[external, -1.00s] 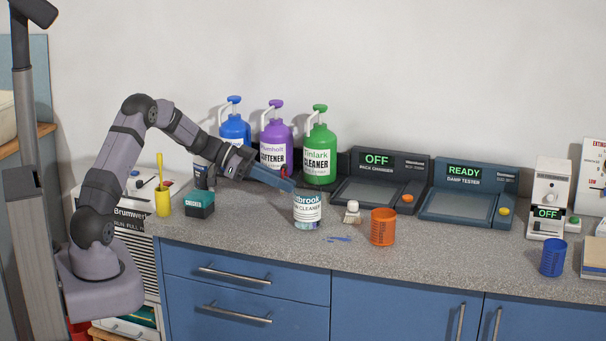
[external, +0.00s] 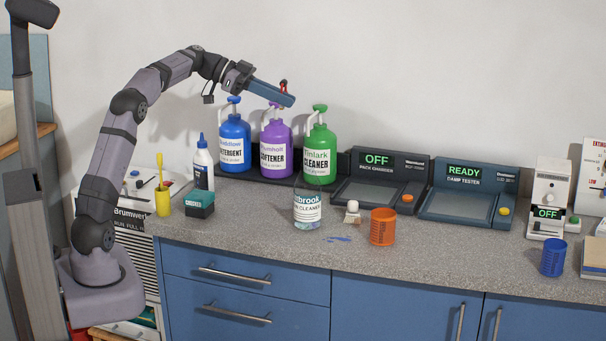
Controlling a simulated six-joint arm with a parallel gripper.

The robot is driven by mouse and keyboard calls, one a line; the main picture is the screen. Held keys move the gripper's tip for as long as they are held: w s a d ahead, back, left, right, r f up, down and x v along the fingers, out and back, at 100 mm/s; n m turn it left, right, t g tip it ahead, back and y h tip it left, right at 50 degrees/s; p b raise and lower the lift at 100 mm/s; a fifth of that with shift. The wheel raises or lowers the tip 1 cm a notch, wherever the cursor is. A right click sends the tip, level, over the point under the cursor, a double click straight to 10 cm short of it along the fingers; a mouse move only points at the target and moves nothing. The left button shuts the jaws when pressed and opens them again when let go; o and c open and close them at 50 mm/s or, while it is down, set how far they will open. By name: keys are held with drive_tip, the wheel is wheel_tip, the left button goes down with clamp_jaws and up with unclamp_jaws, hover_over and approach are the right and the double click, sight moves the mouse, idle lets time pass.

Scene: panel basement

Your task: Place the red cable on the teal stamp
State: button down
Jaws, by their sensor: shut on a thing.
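My gripper (external: 289,98) is raised above the purple and green pump bottles, its long blue-grey fingers pointing right. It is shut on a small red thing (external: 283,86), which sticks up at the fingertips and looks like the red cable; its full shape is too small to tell.
A white glue bottle (external: 203,170) stands right behind the stamp, and a yellow cup (external: 163,201) stands to its left. Blue (external: 235,143), purple (external: 276,147) and green (external: 319,150) pump bottles line the wall. A clear labelled jar (external: 308,210) stands mid-counter. Counter between stamp and jar is clear.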

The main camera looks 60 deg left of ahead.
drive_tip(key=shift+r, duration=0.6)
